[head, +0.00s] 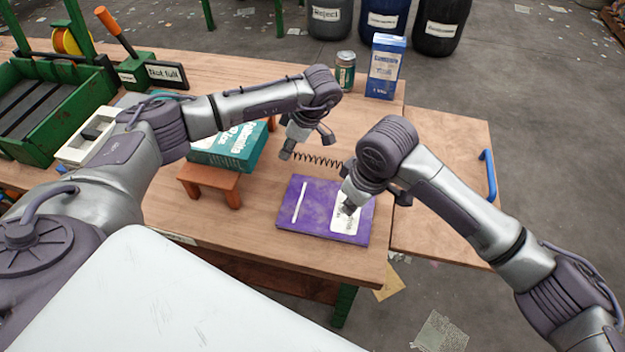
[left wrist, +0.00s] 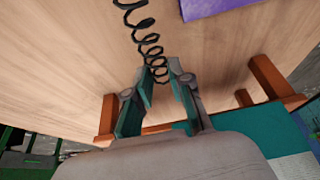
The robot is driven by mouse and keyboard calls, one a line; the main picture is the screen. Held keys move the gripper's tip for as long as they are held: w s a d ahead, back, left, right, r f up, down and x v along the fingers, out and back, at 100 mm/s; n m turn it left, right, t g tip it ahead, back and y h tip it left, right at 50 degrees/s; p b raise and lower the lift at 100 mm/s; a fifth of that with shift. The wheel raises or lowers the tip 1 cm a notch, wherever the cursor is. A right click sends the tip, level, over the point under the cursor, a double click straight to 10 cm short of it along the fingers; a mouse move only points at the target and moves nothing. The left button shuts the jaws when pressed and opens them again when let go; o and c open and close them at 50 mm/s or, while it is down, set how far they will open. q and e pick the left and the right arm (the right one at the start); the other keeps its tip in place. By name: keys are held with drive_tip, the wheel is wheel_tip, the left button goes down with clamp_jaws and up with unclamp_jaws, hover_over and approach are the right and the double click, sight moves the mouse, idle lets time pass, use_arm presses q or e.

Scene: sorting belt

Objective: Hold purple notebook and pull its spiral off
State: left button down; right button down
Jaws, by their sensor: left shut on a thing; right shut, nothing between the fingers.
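The purple notebook (head: 317,198) lies flat near the table's front edge, with a white strip and a white label on its cover. The black spiral (head: 318,159) is apart from the notebook, beyond its far edge. My left gripper (head: 286,155) is shut on one end of the spiral. The left wrist view shows the spiral (left wrist: 149,45) stretching away from between the fingers (left wrist: 163,82), and a corner of the notebook (left wrist: 208,8). My right gripper (head: 348,209) is shut and empty at the notebook's label, partly covering it; contact cannot be told.
A small wooden stand (head: 210,179) and a teal box (head: 228,149) are left of the notebook. A blue-white carton (head: 386,68) and a can (head: 345,72) stand at the back. A green crate (head: 45,110) is far left. A side board with a blue handle (head: 488,175) is right.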

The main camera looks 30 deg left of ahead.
use_arm(q)
drive_tip(key=shift+r, duration=0.1)
